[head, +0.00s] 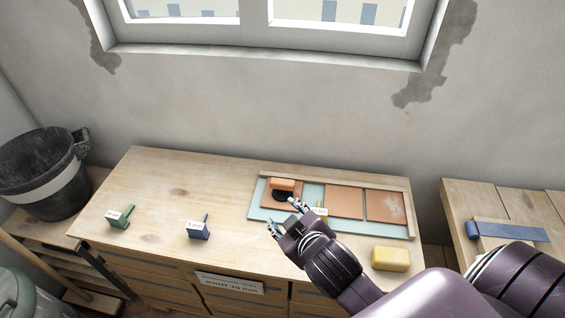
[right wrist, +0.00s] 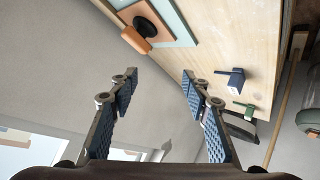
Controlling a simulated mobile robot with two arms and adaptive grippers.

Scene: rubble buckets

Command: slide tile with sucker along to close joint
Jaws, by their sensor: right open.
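The sucker has an orange handle (head: 283,184) and a black cup, and stands on the leftmost tile in the pale blue bed (head: 257,212) on the bench. Two more terracotta tiles, a middle tile (head: 344,202) and a right tile (head: 384,206), lie to its right. A wide gap separates the sucker's tile from the middle one. My right gripper (head: 284,215) is open and empty, in front of the sucker and apart from it. In the right wrist view, the open fingers (right wrist: 160,75) show below the sucker (right wrist: 145,30). My left gripper is out of view.
A small yellow labelled piece (head: 320,212) is partly hidden beside my right gripper. A yellow sponge-like block (head: 391,259) lies at the bench's front right. Blue (head: 199,228) and green (head: 121,216) labelled pieces stand on the left. A wooden strip (head: 335,180) edges the bed's back.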

